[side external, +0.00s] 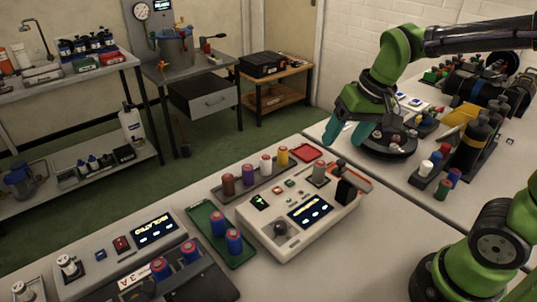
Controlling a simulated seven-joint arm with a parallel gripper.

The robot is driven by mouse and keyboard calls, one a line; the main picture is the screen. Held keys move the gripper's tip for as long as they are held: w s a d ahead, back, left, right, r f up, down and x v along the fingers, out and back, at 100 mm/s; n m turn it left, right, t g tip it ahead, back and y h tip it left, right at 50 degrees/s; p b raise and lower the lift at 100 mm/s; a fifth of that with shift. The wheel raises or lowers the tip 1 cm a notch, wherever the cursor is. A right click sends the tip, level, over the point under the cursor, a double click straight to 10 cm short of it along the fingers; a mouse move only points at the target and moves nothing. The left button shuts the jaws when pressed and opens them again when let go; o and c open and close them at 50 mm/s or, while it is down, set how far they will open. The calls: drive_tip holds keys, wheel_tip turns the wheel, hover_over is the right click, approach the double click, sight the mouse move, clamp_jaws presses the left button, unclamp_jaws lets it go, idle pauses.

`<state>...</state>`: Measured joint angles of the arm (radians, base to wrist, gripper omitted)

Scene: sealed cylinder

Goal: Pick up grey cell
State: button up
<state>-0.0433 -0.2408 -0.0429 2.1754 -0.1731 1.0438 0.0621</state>
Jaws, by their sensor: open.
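A grey cell (320,173), a short upright cylinder with a reddish top, stands at the back right of the white console (285,240), close to a black block (346,191). My gripper (349,134), green with teal fingertips, is in the air above and to the right of the grey cell. Its fingers are apart and nothing shows between them. It does not touch the cell.
A rack behind the console holds brown (228,184), purple (248,175), white (266,166) and yellow (283,156) cells. A green tray (205,222) holds blue cells (234,242).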

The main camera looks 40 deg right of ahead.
sight(321, 163)
drive_tip(key=w+d+m+g+h, duration=0.2)
drive_tip(key=w+d, duration=0.2)
drive_tip(key=w, duration=0.3)
drive_tip(key=f, duration=0.7)
drive_tip(key=w+f, duration=0.1)
drive_tip(key=f, duration=0.3)
drive_tip(key=shift+f, duration=0.2)
drive_tip(key=shift+w+d+f, duration=0.1)
drive_tip(key=shift+w+f, duration=0.1)
drive_tip(key=shift+f, duration=1.35)
drive_tip(key=shift+w+d+f, duration=0.1)
drive_tip(key=shift+w+f, duration=0.05)
drive_tip(key=shift+f, duration=1.35)
clamp_jaws()
